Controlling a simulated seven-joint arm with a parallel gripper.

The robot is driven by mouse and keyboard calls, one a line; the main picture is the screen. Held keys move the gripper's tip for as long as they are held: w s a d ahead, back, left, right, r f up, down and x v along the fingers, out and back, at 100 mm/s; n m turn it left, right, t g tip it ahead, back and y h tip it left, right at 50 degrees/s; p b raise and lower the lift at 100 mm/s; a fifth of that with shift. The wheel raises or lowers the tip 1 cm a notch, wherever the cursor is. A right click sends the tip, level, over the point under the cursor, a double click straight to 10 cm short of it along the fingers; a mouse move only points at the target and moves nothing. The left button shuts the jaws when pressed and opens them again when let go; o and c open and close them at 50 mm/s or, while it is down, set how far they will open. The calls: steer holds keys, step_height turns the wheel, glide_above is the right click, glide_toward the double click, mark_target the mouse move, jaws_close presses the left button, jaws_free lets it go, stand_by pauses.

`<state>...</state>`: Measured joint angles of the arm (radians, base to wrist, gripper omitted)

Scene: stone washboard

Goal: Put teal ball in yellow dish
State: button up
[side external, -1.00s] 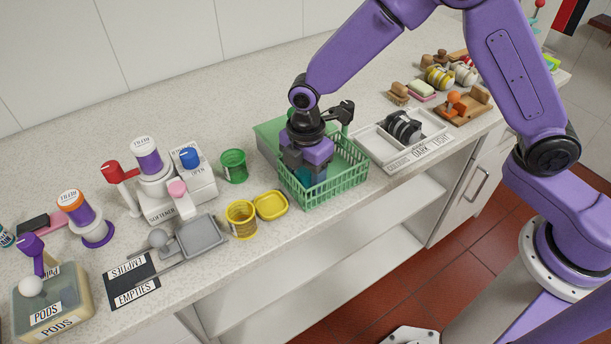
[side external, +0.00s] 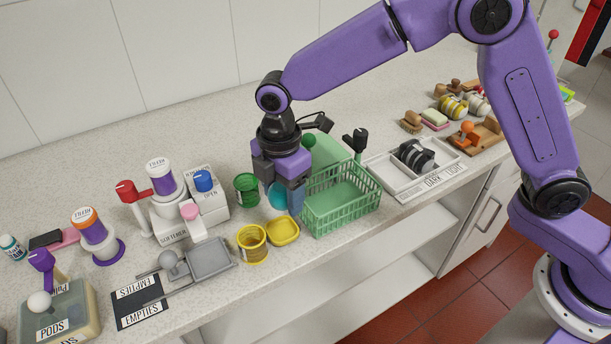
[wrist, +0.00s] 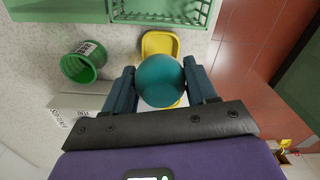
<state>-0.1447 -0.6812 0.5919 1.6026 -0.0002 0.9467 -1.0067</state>
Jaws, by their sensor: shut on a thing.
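My gripper (side external: 285,195) is shut on the teal ball (side external: 277,196) and holds it above the counter, just left of the green basket. In the wrist view the teal ball (wrist: 160,80) sits between both fingers of my gripper (wrist: 161,85). The yellow dish (side external: 284,231) is a shallow square dish on the counter, below and in front of the ball. In the wrist view the yellow dish (wrist: 160,42) is partly hidden behind the ball. It looks empty where it shows.
A yellow cup (side external: 251,244) stands just left of the dish. A green cup (side external: 246,188) is behind it. The green basket (side external: 340,205) stands right of the dish. A grey tray (side external: 208,258) lies to the left. The counter's front edge runs close to the dish.

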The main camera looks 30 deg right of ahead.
steer(key=shift+a+f, duration=0.35)
steer(key=shift+f, duration=2.75)
steer(key=o, duration=1.1)
